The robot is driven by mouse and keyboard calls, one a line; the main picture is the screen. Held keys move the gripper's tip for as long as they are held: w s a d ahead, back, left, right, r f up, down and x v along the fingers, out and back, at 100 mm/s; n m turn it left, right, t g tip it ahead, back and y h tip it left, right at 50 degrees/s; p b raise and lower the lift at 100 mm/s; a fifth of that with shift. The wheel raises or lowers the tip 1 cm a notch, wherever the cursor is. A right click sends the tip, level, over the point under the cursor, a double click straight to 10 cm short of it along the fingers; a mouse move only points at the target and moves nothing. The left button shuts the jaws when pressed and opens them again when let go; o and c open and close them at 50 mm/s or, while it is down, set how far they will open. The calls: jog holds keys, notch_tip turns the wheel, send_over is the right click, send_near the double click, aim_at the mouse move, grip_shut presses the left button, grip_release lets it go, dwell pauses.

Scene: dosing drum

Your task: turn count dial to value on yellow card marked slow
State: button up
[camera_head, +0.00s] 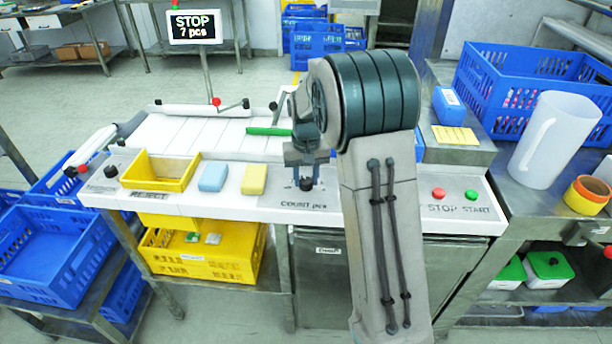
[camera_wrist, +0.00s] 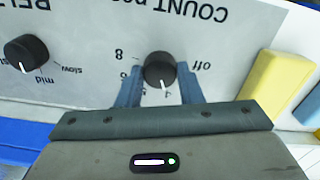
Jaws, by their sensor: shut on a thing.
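The black count dial (camera_head: 306,184) is on the front panel above the printed words COUNT pcs. It also shows in the wrist view (camera_wrist: 160,69), with "off" and an "8" printed beside it. Its white pointer line points toward the bottom of the wrist view; the mark there is partly hidden. My gripper (camera_wrist: 160,88) is shut on the dial, one finger on each side; it also shows in the head view (camera_head: 305,172). A yellow card (camera_head: 455,135) lies on the steel ledge at right; its writing is too small to read.
A display (camera_head: 195,26) reads STOP 7 pcs. The belt dial (camera_wrist: 26,53) has slow and mid marks. A red button (camera_head: 438,193) and green button (camera_head: 471,196) are at right. A yellow reject bin (camera_head: 160,170), blue block (camera_head: 213,176) and yellow block (camera_head: 254,179) stand left.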

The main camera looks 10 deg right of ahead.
aim_at(306, 181)
jog(key=shift+m, duration=0.4)
jog(key=o, duration=1)
jog(key=shift+r, duration=0.1)
jog(key=shift+r+p, duration=0.3)
jog(key=shift+r, duration=6.55)
jog(key=shift+s, duration=0.1)
